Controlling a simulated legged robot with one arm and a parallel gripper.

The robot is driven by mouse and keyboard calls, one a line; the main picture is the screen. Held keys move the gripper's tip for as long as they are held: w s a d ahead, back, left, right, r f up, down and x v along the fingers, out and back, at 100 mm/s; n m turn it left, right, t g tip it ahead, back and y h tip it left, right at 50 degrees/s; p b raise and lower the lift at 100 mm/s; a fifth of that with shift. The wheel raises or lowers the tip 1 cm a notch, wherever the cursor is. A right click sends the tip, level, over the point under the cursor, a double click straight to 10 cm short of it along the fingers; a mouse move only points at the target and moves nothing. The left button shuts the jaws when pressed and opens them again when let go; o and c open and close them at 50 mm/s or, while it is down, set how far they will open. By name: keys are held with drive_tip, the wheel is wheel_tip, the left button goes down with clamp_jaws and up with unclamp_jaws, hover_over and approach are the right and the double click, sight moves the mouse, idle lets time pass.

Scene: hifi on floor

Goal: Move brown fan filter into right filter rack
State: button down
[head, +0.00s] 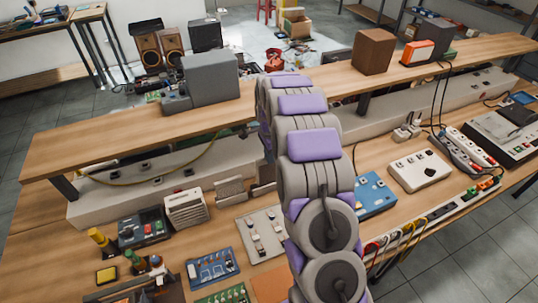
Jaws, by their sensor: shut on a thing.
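My grey and purple arm reaches up the middle of the head view and covers the centre of the bench. My gripper does not show; it is hidden or out of frame. No piece is clearly a brown fan filter. A pale louvered block (186,208) stands on the bench left of the arm. Right of it are light grey holder-like pieces (231,192), one partly behind my arm; I cannot tell whether they are the filter racks. A flat brown piece (270,285) shows beside the arm at the bottom edge.
A raised wooden shelf (120,140) runs across the bench, carrying a grey box (210,78) and a brown box (373,50). Circuit boards (212,266) and a grey switch panel (262,233) lie left of my arm. A blue box (374,195), a white socket box (419,170) and cables lie right.

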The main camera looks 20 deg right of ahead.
drive_tip(key=shift+a+f, duration=0.35)
drive_tip(key=shift+a, duration=0.05)
drive_tip(key=shift+a+f, duration=0.1)
drive_tip(key=shift+f, duration=0.2)
drive_tip(key=shift+d+f, duration=0.35)
drive_tip(key=shift+f, duration=0.45)
drive_tip(key=shift+a+f, duration=0.15)
drive_tip(key=shift+f, duration=0.8)
drive_tip(key=c, duration=0.6)
unclamp_jaws()
drive_tip(key=shift+r+p, duration=0.7)
drive_tip(key=shift+r, duration=2.3)
